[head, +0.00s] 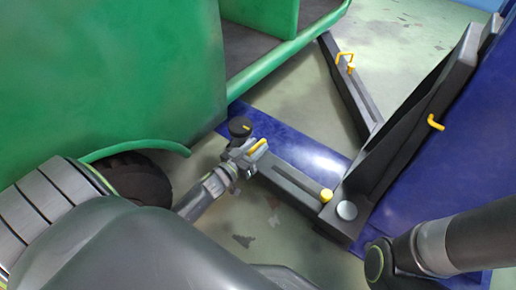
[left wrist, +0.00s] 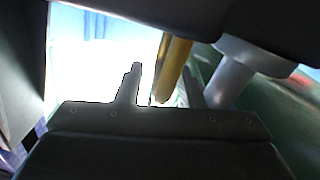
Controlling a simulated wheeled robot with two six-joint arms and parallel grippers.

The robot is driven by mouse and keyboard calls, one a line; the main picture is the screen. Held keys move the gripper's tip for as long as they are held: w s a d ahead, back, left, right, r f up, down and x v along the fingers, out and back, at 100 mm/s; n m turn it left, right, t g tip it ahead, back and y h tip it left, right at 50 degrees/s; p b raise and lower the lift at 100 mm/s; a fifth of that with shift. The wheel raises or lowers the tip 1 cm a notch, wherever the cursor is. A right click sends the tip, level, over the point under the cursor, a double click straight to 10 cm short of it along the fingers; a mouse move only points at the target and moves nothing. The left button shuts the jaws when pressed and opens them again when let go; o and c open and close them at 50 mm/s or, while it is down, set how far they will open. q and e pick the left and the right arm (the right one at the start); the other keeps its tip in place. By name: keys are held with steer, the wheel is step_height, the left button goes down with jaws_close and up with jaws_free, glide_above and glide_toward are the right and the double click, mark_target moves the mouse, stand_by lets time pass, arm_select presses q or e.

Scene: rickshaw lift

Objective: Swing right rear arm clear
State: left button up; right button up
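A black swing arm (head: 293,184) of the lift reaches left from the pivot at the post's foot, toward the green rickshaw. It carries a yellow handle (head: 258,149) and a round black pad (head: 240,126) at its outer end. A second black arm (head: 350,90) with its own yellow handle (head: 345,62) points away toward the back. No label shows which is the right rear one. My left gripper (head: 243,166) is at the nearer arm's handle. In the left wrist view the yellow bar (left wrist: 172,65) stands between the fingers, with a gap on one side. My right gripper is out of view.
The green rickshaw (head: 120,80) fills the upper left, its wheel (head: 135,180) low beside my arm. The blue and black lift post (head: 425,110) stands at right. Blue plate (head: 310,155) and pale floor (head: 385,45) lie under the arms, with open floor at the back.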

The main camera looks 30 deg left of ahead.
arm_select(q)
steer(key=shift+w, duration=0.7)
steer(key=shift+d, duration=0.1)
jaws_close()
